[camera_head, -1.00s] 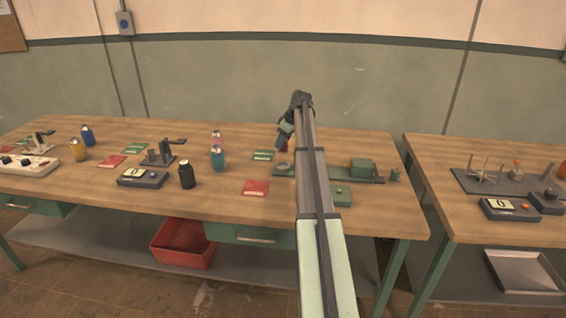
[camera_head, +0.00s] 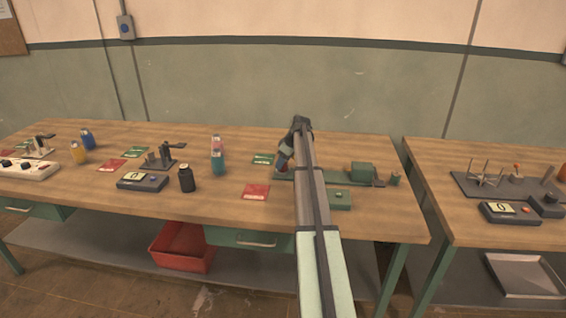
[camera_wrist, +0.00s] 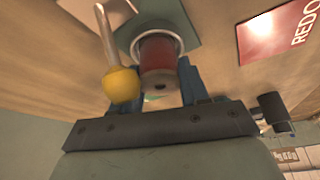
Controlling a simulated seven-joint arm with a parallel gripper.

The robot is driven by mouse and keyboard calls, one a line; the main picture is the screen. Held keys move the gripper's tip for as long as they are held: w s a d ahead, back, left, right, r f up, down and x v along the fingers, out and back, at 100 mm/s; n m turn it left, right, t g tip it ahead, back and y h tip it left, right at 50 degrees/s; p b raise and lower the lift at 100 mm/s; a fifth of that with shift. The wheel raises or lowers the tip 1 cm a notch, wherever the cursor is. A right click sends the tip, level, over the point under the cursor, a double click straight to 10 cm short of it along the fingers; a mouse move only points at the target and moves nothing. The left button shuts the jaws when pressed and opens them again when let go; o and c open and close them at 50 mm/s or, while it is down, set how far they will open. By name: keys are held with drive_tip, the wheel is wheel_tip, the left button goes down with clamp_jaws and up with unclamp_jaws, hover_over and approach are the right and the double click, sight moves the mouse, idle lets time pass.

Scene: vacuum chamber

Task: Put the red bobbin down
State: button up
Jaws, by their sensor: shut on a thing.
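In the head view my gripper (camera_head: 284,163) is low over the left end of the green fixture (camera_head: 335,180), and the bobbin is mostly hidden there.
A yellow ball-ended lever (camera_wrist: 122,84) stands close beside the bobbin in the wrist view. A red card (camera_head: 256,192) and a green card (camera_head: 263,159) lie to the left. A clear and teal bottle (camera_head: 217,160) and a black jar (camera_head: 187,179) stand farther left.

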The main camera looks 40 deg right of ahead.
drive_tip(key=o, duration=1.1)
drive_tip(key=shift+o, duration=0.2)
drive_tip(key=v, duration=1.2)
